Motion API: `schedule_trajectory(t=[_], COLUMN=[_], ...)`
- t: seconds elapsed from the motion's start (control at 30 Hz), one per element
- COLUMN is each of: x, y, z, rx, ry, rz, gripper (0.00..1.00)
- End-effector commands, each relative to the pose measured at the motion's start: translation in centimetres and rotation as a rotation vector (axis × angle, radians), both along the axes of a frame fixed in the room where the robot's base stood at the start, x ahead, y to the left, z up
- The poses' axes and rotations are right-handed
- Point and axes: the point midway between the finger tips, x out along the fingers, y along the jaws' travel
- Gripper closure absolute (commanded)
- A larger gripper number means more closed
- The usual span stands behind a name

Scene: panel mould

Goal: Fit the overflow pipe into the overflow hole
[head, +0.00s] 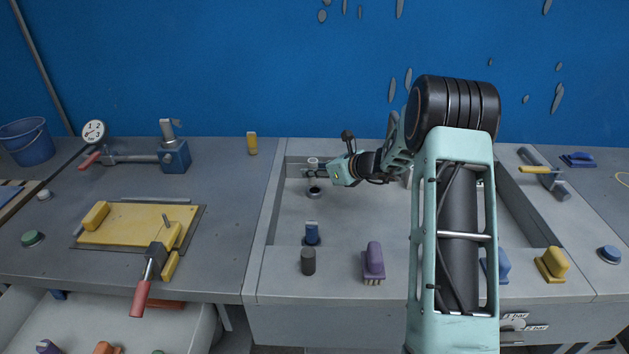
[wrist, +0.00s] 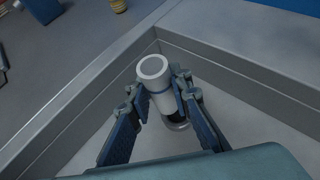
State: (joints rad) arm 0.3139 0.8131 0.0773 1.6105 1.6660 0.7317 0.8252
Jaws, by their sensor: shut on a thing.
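The overflow pipe (head: 313,162) is a pale grey-white tube with an open round top. In the wrist view the pipe (wrist: 153,72) shows a thin blue band. My gripper (head: 316,173) is shut on it, with one finger on each side, as the wrist view of the gripper (wrist: 160,92) shows. The pipe looks near upright. The overflow hole (head: 315,193) is a dark ringed opening in the basin floor below the pipe. Its rim (wrist: 180,127) shows beside the pipe's lower part in the wrist view. I cannot tell whether the lower end is inside it.
The grey basin (head: 265,240) has raised walls, with a corner close behind the pipe. A yellow plate with a red-handled clamp (head: 140,225) lies left.

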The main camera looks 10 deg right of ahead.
Motion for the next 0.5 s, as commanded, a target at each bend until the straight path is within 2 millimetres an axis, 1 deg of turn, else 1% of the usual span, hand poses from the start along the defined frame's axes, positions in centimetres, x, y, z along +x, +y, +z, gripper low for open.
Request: schedule_trajectory(t=[0.17,0.23,0.4,0.5], x=[0.5,0.8,0.7,0.7], y=[-0.4,-0.7,-0.5,-0.5], z=[-0.8,-1.3,-3.9,-4.2], rx=[0.000,-0.001,0.001,0.000], ry=[0.000,0.001,0.002,-0.001], rz=[0.000,0.000,0.001,0.000], gripper=[1.00,1.00,1.00,1.00])
